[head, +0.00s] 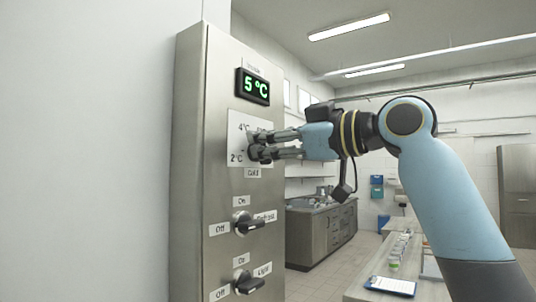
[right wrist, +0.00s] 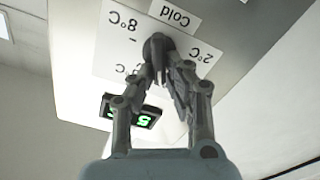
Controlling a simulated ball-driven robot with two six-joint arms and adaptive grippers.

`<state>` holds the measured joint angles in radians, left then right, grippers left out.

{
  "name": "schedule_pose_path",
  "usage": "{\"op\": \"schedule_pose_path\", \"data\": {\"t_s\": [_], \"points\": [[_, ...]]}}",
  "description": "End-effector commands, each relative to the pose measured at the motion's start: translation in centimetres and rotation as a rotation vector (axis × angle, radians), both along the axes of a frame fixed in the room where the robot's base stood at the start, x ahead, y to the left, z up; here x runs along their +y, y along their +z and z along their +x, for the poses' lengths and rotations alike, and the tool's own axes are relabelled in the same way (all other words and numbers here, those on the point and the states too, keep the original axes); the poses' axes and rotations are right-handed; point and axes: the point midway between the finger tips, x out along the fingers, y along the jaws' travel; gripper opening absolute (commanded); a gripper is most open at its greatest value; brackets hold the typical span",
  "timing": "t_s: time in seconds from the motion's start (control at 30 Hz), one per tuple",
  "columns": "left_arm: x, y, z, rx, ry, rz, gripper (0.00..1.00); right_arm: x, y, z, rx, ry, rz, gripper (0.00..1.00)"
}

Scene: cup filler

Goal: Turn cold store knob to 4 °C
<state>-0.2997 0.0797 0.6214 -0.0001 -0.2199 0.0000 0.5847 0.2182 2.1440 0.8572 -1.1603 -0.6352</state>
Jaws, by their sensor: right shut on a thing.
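The cold store knob (head: 253,153) is a dark dial on a white scale plate (head: 237,124) on the steel cabinet's front. The plate shows 4 °C and 2 °C in the head view, with a "Cold" label below. A black display (head: 253,86) above it reads 5 °C in green. My right gripper (head: 259,145) is shut on the knob, its fingers on either side. The right wrist view shows the plate upside down, with the knob (right wrist: 157,46) between the fingers (right wrist: 166,78). The knob's pointer is mostly hidden, so its direction cannot be told. My left gripper is in neither view.
Two more knobs sit lower on the cabinet: a defrost knob (head: 243,223) and a light knob (head: 244,282), each with On and Off labels. A counter with a clipboard (head: 391,286) stands at the lower right. Dark cabinets (head: 320,231) stand behind.

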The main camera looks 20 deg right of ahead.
Motion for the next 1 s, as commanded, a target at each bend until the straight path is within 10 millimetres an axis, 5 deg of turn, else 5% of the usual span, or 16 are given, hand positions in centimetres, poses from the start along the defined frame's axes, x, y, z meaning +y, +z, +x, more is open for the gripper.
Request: {"op": "schedule_pose_path", "data": {"t_s": [0.37,0.4,0.57,1.0], "points": [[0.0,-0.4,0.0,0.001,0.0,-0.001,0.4,0.1,-0.1,-0.1,-0.038,0.0,-0.055,0.0],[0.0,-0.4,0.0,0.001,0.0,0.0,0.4,0.1,-0.1,-0.1,-0.038,0.0,-0.054,0.16],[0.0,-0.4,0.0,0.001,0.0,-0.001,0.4,0.1,-0.1,-0.1,-0.038,0.001,-0.053,0.35],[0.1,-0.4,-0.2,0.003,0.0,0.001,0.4,-1.0,-0.1,-1.2,-0.04,-0.004,-0.057,0.35]]}}
